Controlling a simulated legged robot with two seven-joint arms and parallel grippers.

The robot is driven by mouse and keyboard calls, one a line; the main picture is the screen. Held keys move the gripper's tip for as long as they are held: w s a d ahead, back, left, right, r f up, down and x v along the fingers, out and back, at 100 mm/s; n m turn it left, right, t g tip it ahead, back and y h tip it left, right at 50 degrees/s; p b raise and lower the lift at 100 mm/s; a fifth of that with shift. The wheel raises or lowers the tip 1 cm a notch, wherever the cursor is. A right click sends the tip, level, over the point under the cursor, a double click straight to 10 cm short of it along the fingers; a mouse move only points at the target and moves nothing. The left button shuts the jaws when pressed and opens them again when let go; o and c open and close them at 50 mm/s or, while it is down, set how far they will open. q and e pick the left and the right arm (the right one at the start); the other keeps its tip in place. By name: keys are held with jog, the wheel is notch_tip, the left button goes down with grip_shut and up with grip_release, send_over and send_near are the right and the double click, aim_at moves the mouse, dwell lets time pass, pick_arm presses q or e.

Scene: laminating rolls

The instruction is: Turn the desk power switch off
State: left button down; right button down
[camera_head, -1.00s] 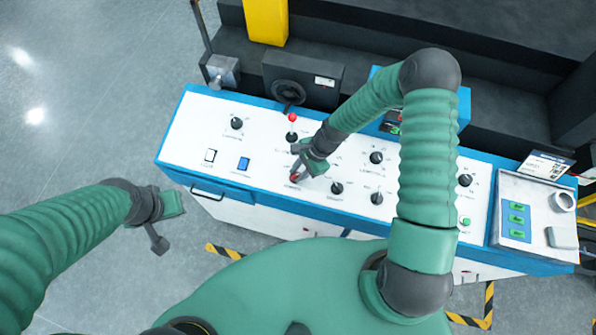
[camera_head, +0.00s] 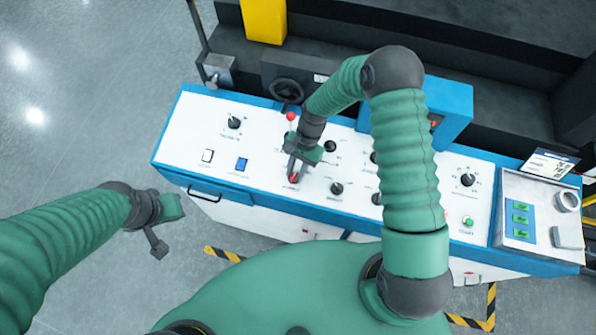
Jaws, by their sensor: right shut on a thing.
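The desk (camera_head: 185,140) is a white sloped panel with blue edges, carrying several black knobs. A red switch (camera_head: 293,178) sits near the panel's front edge, left of the middle; I take it as the power switch, but its label is too small to read. My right gripper (camera_head: 294,173) reaches down over it, its fingers shut on the red switch and partly hiding it. My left gripper (camera_head: 160,243) hangs off the desk's left front, over the floor and touching nothing; whether its fingers are apart is unclear.
A red-topped lever (camera_head: 291,117) stands just behind the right gripper. Black knobs (camera_head: 337,188) sit close to its right. A white rocker (camera_head: 208,156) and a blue rocker (camera_head: 242,164) lie to the left. A side panel with green buttons (camera_head: 520,219) is at the right.

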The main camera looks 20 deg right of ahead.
jog(key=n+h+b, duration=0.1)
jog(key=n, duration=0.1)
jog(key=n+g, duration=0.1)
jog(key=n, duration=0.1)
jog(key=a+n+g+h+b, duration=0.1)
jog(key=n, duration=0.1)
jog(key=shift+f+h+b, duration=0.2)
jog(key=shift+h+b, duration=0.1)
jog(key=n, duration=0.1)
jog(key=n+h+b, duration=0.1)
jog(key=n, duration=0.1)
jog(key=shift+s+a+h, duration=0.1)
jog(key=shift+a+h, duration=0.1)
jog(key=shift+h, duration=0.1)
jog(key=shift+n+h+b, duration=0.3)
jog(key=shift+n+h, duration=0.3)
jog(key=shift+n, duration=0.8)
jog(key=c, duration=1.6)
grip_release()
jog(key=shift+o, duration=0.5)
jog(key=shift+s+r, duration=0.1)
jog(key=shift+r, duration=0.15)
